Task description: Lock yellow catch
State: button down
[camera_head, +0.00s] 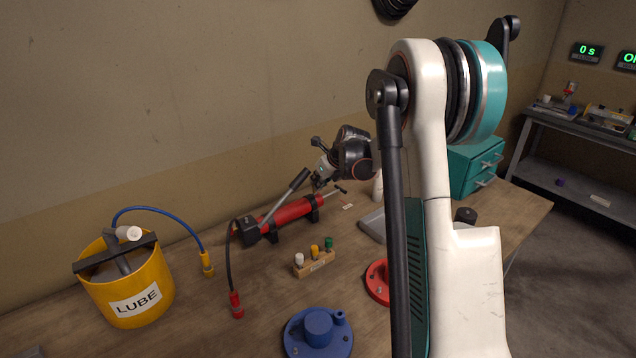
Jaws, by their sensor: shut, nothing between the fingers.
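No part is clearly recognisable as a yellow catch. Yellow things in view are a bucket marked LUBE (130,299) at the left, a coupling (207,264) on the end of a blue hose, and a small yellow-topped plug (314,251) in a wooden block. My gripper (319,184) is shut and empty, small and partly dark in the picture. It is over the workbench at the back, by the right part of a red cylinder (291,212) with a lever handle. My arm hides part of the bench to the right.
A wooden workbench (240,325) runs along the wall. A red-ended black hose (236,303), a blue round lidded piece (318,334) and a red round piece (377,282) lie in front. Teal drawers (474,168) stand at the back right.

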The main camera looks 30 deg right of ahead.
jog(key=shift+r, duration=0.1)
jog(key=shift+r+p, duration=0.45)
jog(key=shift+r, duration=0.3)
jog(key=shift+s, duration=0.1)
